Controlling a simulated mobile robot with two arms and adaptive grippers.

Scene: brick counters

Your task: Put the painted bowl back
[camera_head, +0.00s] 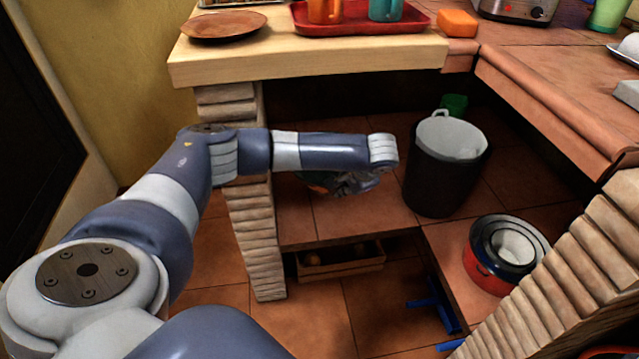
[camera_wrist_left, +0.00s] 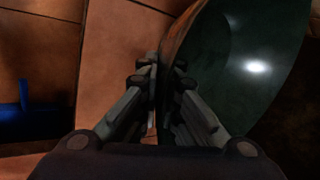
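The painted bowl (camera_head: 316,181) shows only in part in the head view, with orange and green on its outside, at the lower tiled shelf under the counter. My left wrist and gripper hide much of it. In the left wrist view the bowl (camera_wrist_left: 245,65) has a shiny dark green inside, and its brown-orange wall runs between the fingers. My left gripper (camera_head: 355,184), also in the left wrist view (camera_wrist_left: 164,75), is closed on the bowl's wall at the rim. Whether the bowl touches the shelf is unclear. My right gripper is not in view.
A black bin (camera_head: 440,180) with a grey liner stands right of my left gripper. A red and blue pot (camera_head: 495,262) is farther right. A brick pillar (camera_head: 252,225) and the wooden counter (camera_head: 300,62) bound the shelf. A wooden crate (camera_head: 340,268) sits below.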

